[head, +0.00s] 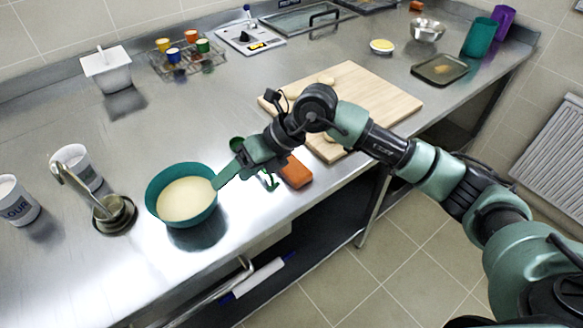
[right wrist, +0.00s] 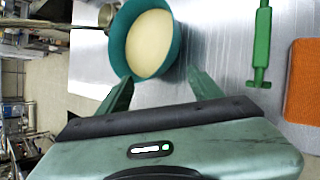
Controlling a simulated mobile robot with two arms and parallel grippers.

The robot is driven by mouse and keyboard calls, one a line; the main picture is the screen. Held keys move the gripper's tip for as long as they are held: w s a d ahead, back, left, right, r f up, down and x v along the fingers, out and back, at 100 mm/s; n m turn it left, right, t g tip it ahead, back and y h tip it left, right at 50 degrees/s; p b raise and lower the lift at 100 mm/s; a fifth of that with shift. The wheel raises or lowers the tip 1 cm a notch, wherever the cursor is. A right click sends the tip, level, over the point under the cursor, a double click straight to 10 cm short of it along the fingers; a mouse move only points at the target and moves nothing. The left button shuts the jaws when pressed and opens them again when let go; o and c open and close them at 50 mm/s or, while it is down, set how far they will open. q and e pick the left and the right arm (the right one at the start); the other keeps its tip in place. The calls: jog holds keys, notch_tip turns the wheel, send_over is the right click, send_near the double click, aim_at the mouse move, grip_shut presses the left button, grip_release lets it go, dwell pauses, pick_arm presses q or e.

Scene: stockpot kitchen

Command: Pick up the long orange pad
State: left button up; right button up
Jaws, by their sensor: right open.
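The long orange pad (head: 297,172) lies on the steel counter near its front edge, beside the cutting board. In the right wrist view the orange pad (right wrist: 304,85) is at the right edge, cut off by the frame and outside my fingers. My right gripper (head: 227,168) is open and empty, left of the pad in the head view, by the rim of a teal bowl. In the right wrist view its two fingers (right wrist: 160,76) are spread apart, with the bowl beyond them. My arm may hide a little of the pad in the head view. My left gripper is not in view.
The teal bowl (head: 181,170) of cream-coloured contents is close to my fingers. A green tool (right wrist: 262,45) lies between bowl and pad. A wooden cutting board (head: 375,95) is behind the pad. A ladle in a metal holder (head: 115,214) and white cups (head: 75,165) stand at left.

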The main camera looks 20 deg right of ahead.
aim_at(292, 165)
jog(key=w+d+h, duration=0.1)
jog(key=d+h, duration=0.1)
jog(key=d, duration=0.3)
jog(key=w+d+m+h, duration=0.1)
jog(key=w+d+h, duration=0.1)
jog(key=d, duration=0.3)
jog(key=w+d+t+h, duration=0.1)
jog(key=w+d+h, duration=0.1)
jog(key=d, duration=0.3)
jog(key=shift+d+f+h, duration=0.25)
jog(key=shift+f+h, duration=0.1)
jog(key=shift+h, duration=0.25)
jog(key=shift+w+d+f, duration=0.15)
jog(key=shift+f, duration=0.1)
jog(key=p+x, duration=0.1)
jog(key=x, duration=0.1)
jog(key=p+x, duration=0.1)
jog(key=x, duration=0.1)
jog(key=p+x, duration=0.1)
jog(key=x, duration=0.1)
jog(key=shift+a+f, duration=0.15)
jog(key=shift+a, duration=0.15)
jog(key=shift+w+f, duration=0.1)
jog(key=shift+f, duration=0.3)
jog(key=c, duration=1.2)
